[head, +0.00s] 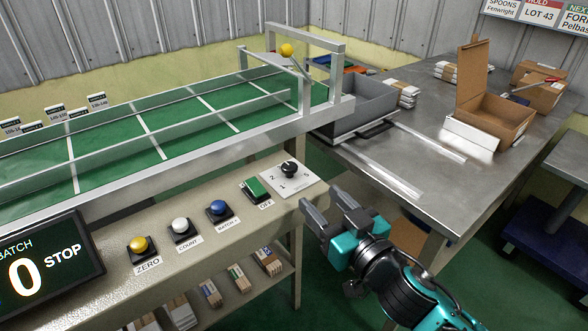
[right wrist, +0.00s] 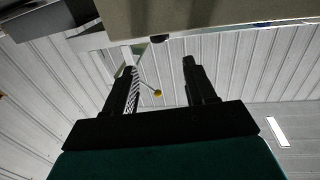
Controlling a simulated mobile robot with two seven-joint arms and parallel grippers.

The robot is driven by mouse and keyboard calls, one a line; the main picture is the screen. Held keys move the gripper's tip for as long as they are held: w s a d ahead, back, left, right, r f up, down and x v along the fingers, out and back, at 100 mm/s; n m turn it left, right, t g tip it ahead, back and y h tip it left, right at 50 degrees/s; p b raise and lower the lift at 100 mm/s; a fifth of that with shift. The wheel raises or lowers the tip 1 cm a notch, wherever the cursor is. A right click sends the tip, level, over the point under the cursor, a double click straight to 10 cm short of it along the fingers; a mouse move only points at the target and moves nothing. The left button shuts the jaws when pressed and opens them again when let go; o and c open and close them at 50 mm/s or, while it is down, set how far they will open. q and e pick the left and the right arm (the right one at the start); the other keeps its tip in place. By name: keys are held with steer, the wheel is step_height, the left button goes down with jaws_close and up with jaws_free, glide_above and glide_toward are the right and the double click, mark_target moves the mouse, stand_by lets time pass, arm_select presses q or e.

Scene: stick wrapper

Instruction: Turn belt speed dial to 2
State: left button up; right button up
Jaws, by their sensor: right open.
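The belt speed dial (head: 289,169) is a black knob on a pale plate with printed numbers, at the right end of the beige control panel (head: 205,242). A 2 shows at the plate's left and a 1 in front; the pointer's exact setting is too small to read. My right gripper (head: 319,198) is open and empty, to the right of and in front of the dial, apart from it. In the right wrist view its two fingers (right wrist: 161,70) stand apart with nothing between them touching. My left gripper is not in view.
Left of the dial are a green switch (head: 256,188) and blue (head: 218,208), white (head: 180,225) and yellow (head: 139,244) buttons. A display (head: 48,265) reads 0 STOP. The green belt (head: 150,130) runs behind; a metal table (head: 420,150) with boxes stands right.

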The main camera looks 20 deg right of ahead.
mark_target(293, 172)
steer(key=x, duration=1.1)
steer(key=shift+p, duration=0.3)
steer(key=c, duration=0.9)
